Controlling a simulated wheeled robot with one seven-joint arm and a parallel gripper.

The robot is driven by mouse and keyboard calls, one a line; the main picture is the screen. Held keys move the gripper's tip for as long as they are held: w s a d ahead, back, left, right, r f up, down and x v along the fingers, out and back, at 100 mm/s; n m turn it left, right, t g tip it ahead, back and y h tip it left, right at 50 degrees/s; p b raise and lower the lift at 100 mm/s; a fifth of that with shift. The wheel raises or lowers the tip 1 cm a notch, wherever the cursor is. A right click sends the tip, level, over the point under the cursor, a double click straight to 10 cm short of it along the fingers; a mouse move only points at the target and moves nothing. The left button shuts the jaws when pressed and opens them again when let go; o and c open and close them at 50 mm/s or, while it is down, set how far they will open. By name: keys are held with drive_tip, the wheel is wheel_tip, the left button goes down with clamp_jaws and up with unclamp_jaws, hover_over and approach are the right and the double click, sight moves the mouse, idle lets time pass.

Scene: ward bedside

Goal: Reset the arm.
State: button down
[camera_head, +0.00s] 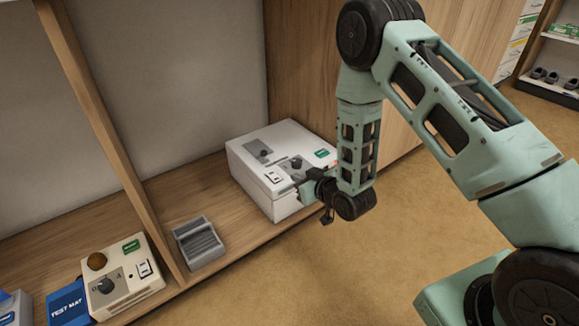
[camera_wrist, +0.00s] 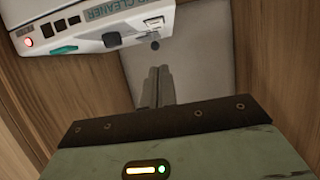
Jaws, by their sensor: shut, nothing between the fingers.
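My mint-green arm reaches down from the right in the head view. Its gripper (camera_head: 308,187) is at the front right side of a white box-shaped device (camera_head: 248,163); whether it touches the device cannot be told. In the wrist view my gripper (camera_wrist: 158,72) shows two grey fingers shut together, with nothing between them. The white device (camera_wrist: 85,12), with "CLEANER" lettering, a red light and dark buttons, fills the upper left there.
The device stands on a wooden shelf (camera_head: 185,182) against a wooden side panel (camera_head: 310,60). A grey ridged block (camera_head: 198,243), a cream control box (camera_head: 122,285) and a blue "TEST MAT" item (camera_head: 68,304) are to the left. Open floor (camera_head: 330,275) lies in front.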

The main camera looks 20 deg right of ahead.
drive_tip(key=shift+s+d, duration=0.25)
drive_tip(key=shift+s, duration=0.55)
drive_tip(key=s+a+r+n+g+p, duration=0.1)
drive_tip(key=s+a+r+g, duration=0.4)
drive_tip(key=r, duration=0.3)
drive_tip(key=s+a+r+n+g+p, duration=0.1)
drive_tip(key=s+a+r+g+p, duration=0.15)
drive_tip(key=s+a+r, duration=0.4)
drive_tip(key=s+d+r+n+g+h, duration=0.1)
drive_tip(key=s+r+g+h, duration=0.15)
drive_tip(key=s+r, duration=0.55)
drive_tip(key=s+d+r+n+g+h, duration=0.1)
drive_tip(key=s+r+g, duration=0.2)
drive_tip(key=s, duration=1)
wheel_tip(320, 180, up, 38)
drive_tip(key=p, duration=3.8)
drive_tip(key=shift+r+p, duration=0.15)
drive_tip(key=shift+p, duration=0.25)
